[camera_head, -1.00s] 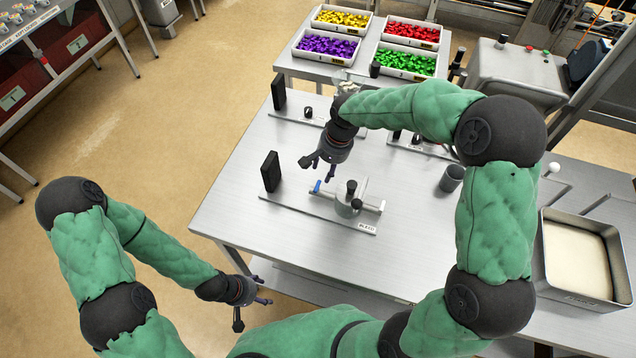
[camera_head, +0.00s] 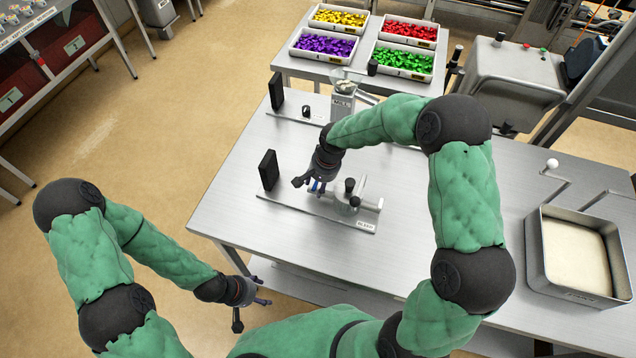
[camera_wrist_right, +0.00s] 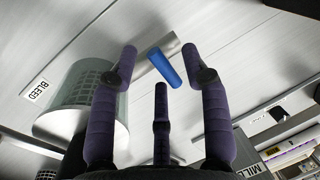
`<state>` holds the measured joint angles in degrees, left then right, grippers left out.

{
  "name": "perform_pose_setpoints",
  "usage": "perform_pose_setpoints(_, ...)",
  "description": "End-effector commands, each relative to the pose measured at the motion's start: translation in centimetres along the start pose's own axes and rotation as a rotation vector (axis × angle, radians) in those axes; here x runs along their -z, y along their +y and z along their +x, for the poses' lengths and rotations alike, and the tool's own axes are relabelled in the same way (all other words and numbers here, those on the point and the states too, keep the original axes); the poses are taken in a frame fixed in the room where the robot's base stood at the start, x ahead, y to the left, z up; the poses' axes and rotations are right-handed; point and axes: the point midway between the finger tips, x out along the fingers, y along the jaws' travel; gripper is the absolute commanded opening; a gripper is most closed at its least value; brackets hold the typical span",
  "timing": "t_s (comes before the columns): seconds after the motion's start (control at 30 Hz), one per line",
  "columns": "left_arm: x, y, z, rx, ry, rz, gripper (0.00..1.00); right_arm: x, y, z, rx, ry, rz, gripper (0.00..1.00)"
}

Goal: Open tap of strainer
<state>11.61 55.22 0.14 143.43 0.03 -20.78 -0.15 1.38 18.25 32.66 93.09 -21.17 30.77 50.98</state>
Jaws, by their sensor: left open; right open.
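The strainer (camera_head: 347,200) is a small metal and glass body with black knobs, on a plate labelled BLEED on the table. Its glass cylinder with a mesh inside fills the left of the right wrist view (camera_wrist_right: 88,100). The blue tap handle (camera_wrist_right: 165,68) lies between the spread fingertips of my right gripper (camera_wrist_right: 158,70) in that view, with no clear contact. In the head view my right gripper (camera_head: 309,186) is open just above the handle, mostly covering it. My left gripper (camera_head: 252,302) is open and empty, low beside the table's front left edge.
A black upright block (camera_head: 269,170) stands on the plate's left end. The MILL unit (camera_head: 342,105) is behind my right arm. A steel tray with pale contents (camera_head: 533,262) is at right. Bins of coloured pieces (camera_head: 325,46) are at the back. The front tabletop is clear.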

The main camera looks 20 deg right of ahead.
Motion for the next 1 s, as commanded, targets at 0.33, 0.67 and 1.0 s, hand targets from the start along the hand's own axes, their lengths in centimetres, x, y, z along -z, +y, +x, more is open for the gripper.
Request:
perform_pose_setpoints(0.33,0.00,0.00,0.00,0.000,0.000,0.000,0.65,-0.01,0.01,-0.02,0.000,0.000,0.000,0.00)
perform_pose_setpoints(0.67,0.00,0.05,-0.15,0.000,0.000,0.000,0.65,0.01,0.05,-0.04,-0.001,-0.010,-0.041,0.00)
perform_pose_setpoints(1.0,-0.03,0.25,-0.71,0.000,0.000,0.000,0.65,0.22,0.04,-0.05,-0.001,-0.055,-0.263,0.00)
